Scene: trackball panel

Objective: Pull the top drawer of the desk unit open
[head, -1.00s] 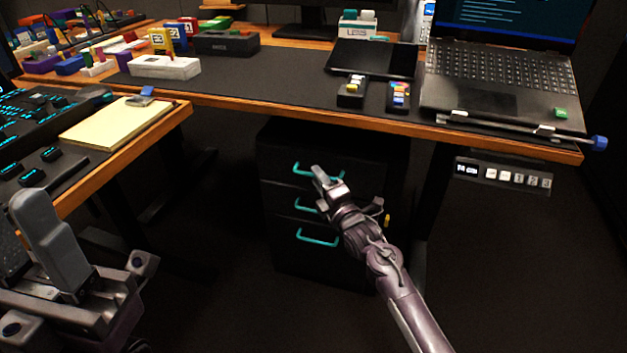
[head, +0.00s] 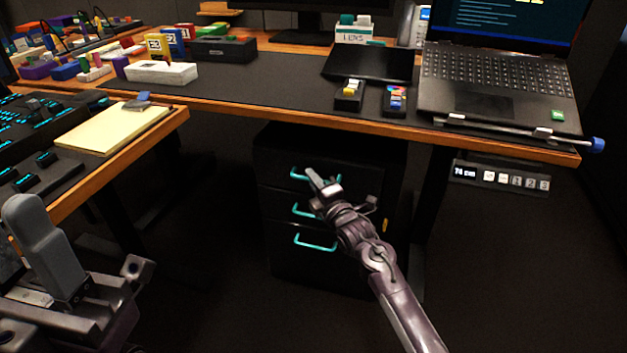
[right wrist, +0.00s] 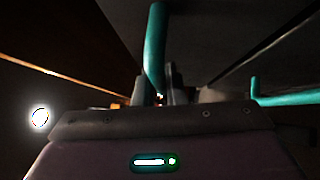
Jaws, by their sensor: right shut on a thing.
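The dark desk unit (head: 285,262) stands under the desk with three drawers, each with a teal handle. The top handle (head: 299,175) is partly hidden by my right gripper (head: 314,182), which is shut on it. In the right wrist view the top handle (right wrist: 155,50) runs down between the fingers (right wrist: 160,92), and another teal handle (right wrist: 285,99) shows at the right. The top drawer front (head: 275,158) looks about level with the lower fronts; a small gap cannot be told. My left gripper (head: 45,245) is at the lower left, away from the unit; its jaw opening is unclear.
The wooden desk edge (head: 350,130) overhangs the unit just above the top drawer. A height control panel (head: 500,178) hangs under the desk at the right. A side desk with a yellow notepad (head: 112,130) is at the left. The floor before the unit looks clear.

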